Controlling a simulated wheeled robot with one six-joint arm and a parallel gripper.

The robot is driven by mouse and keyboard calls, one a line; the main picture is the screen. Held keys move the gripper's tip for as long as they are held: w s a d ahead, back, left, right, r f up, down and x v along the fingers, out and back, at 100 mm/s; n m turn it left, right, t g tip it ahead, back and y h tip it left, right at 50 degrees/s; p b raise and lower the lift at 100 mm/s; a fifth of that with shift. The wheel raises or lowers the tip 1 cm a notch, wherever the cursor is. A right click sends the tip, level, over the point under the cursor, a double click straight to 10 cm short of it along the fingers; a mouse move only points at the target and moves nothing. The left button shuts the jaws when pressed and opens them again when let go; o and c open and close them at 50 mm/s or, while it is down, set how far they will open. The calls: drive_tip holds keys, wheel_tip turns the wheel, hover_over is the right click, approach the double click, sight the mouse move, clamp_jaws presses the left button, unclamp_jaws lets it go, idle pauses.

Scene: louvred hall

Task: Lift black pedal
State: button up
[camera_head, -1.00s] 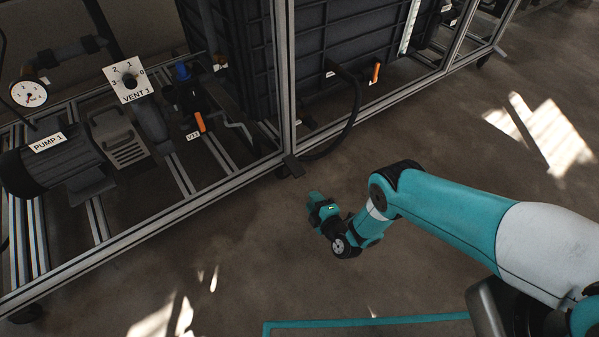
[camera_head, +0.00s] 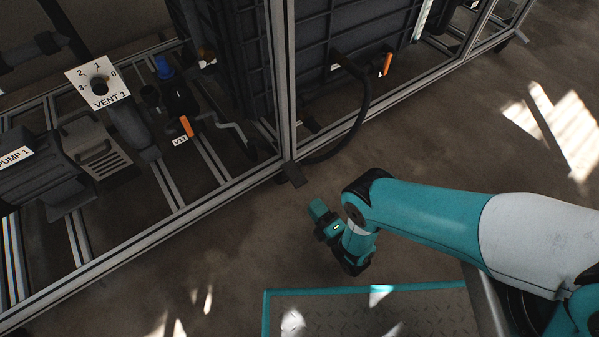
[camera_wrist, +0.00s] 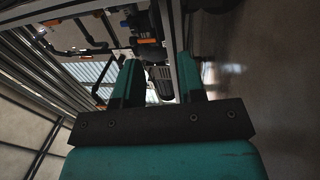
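A small black pedal (camera_head: 294,174) sticks out at the foot of the metal post, at the lower edge of the frame, just above the floor. My gripper (camera_head: 317,208) is below and slightly right of it in the head view, apart from it, with its teal end toward the frame. In the wrist view my gripper (camera_wrist: 160,80) shows two teal fingers set well apart, with nothing held between them. I cannot make out the pedal in the wrist view.
The metal frame (camera_head: 180,212) holds a pump (camera_head: 45,168), a vent dial (camera_head: 98,86) and a valve with an orange handle (camera_head: 186,126). A black hose (camera_head: 358,115) loops out beside the post. Bare floor (camera_head: 210,265) lies in front.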

sight(300, 181)
drive_tip(key=shift+w+d+b+x, duration=0.1)
drive_tip(key=shift+d+b+x, duration=0.05)
drive_tip(key=shift+b+x, duration=2.25)
drive_tip(key=shift+w+d+b+x, duration=0.15)
drive_tip(key=shift+d+b+x, duration=0.05)
drive_tip(key=shift+b+x, duration=2.2)
drive_tip(key=shift+s, duration=0.1)
clamp_jaws()
drive_tip(key=shift+f, duration=0.1)
drive_tip(key=shift+d, duration=0.1)
